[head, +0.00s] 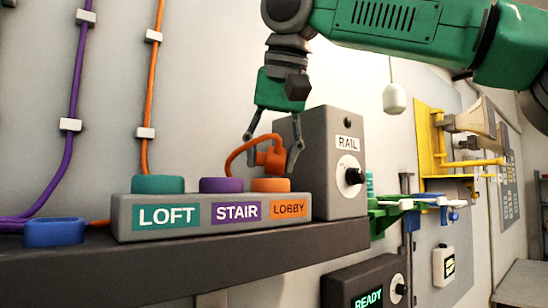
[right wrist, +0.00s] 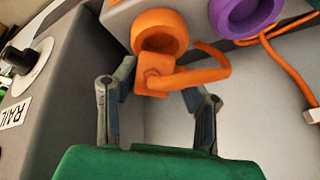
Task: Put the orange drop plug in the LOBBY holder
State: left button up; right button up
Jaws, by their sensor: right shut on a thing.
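The orange drop plug (head: 271,157) is between the fingers of my right gripper (head: 271,154), just above the orange LOBBY holder (head: 271,184). The gripper points down and is shut on the plug. An orange cable loops from the plug to the left in the head view. In the right wrist view the plug (right wrist: 152,76) overlaps the near edge of the LOBBY ring (right wrist: 160,20), whose opening looks empty. I cannot tell whether plug and ring touch. My left gripper is not in view.
The teal LOFT holder (head: 157,184) and purple STAIR holder (head: 221,185) stand left of LOBBY on the same grey block. A grey RAIL box (head: 320,190) with a knob stands close behind on the right. A blue ring (head: 54,232) sits on the dark shelf (head: 180,268).

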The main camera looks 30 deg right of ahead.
jog(key=shift+a+f, duration=0.2)
jog(key=shift+a, duration=0.35)
jog(key=o, duration=1.2)
jog(key=shift+c, duration=0.2)
jog(key=shift+d, duration=1.05)
jog(key=shift+r, duration=0.35)
jog(key=a+v, duration=0.1)
jog(key=v, duration=1.1)
jog(key=shift+a, duration=0.35)
